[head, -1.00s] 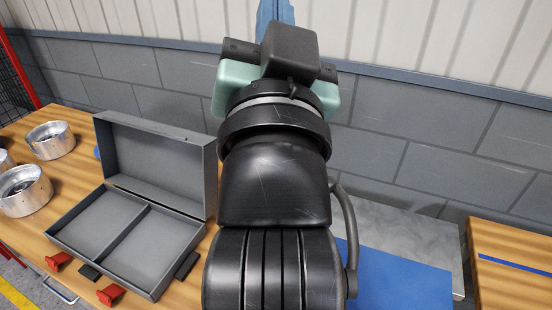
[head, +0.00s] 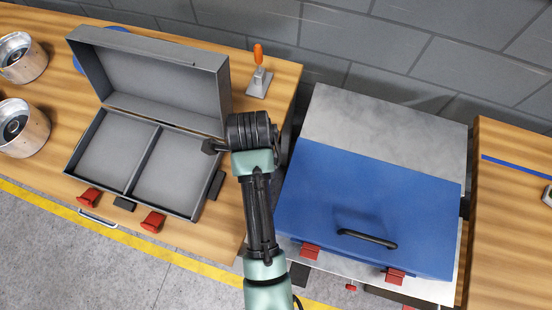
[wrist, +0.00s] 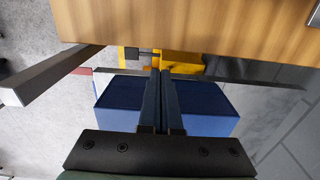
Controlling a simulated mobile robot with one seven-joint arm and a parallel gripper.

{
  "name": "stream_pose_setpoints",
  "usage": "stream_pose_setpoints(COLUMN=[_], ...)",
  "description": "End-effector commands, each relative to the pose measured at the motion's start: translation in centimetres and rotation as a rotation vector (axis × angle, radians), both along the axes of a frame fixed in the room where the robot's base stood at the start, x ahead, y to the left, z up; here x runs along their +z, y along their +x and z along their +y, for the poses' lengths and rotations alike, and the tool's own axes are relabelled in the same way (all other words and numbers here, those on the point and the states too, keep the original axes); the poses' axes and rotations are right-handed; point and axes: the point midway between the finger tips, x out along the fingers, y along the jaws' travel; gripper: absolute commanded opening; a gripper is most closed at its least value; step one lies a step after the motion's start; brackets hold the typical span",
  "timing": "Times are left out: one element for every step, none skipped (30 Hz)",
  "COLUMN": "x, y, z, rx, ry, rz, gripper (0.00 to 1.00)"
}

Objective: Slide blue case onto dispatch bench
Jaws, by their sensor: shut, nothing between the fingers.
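The blue case (head: 365,205) lies closed and flat on a grey metal-topped stand (head: 385,120), its black handle and red latches facing the near side. A wooden bench (head: 510,235) with a blue line stands to the right of the stand, and I take it as the dispatch bench. My gripper (wrist: 161,72) is shut and empty in the wrist view, with a wooden edge beyond its tips. In the head view my arm is left of the case, and I cannot make out the fingers there. A blue box-like shape (wrist: 208,100) shows behind the fingers; I cannot tell what it is.
An open grey case (head: 145,55) with two compartments sits on the left wooden bench (head: 215,235). Metal rings (head: 20,125) and an orange-handled tool (head: 258,68) are also there. A narrow gap separates the stand from the right bench. A block wall stands behind.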

Motion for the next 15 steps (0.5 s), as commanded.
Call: stream_pose_setpoints(x=[-1.0,-1.6,-2.5,-3.1,-3.8,-4.7,-5.3,-6.0,-6.8,-7.3,-7.9,-8.0,-7.7,-7.7,-7.7], y=[-0.2,-0.2,-0.1,-0.2,-0.1,-0.1,-0.1,-0.1,-0.1,0.0,0.0,-0.1,-0.3,-0.5,-0.7], z=[0.0,0.0,0.0,0.0,0.0,0.0,0.0,-0.1,0.0,0.0,0.0,-0.4,-1.0,-1.5,-2.0], rx=[0.0,0.001,0.001,0.001,0.001,0.002,0.002,0.002,0.002,0.002,0.002,-0.001,-0.004,-0.003,-0.003], ry=[0.0,0.0,0.0,-0.001,-0.001,-0.001,-0.001,-0.001,-0.001,-0.001,-0.001,-0.001,0.0,0.0,0.0], rz=[0.005,0.005,0.005,0.006,0.003,0.003,0.003,0.003,0.003,0.001,0.001,0.0,-0.001,-0.002,-0.002], gripper=[0.0,0.0,0.0,0.0,0.0,0.0,0.0,0.0,0.0,0.0,0.0,0.0,0.0,0.0,0.0])
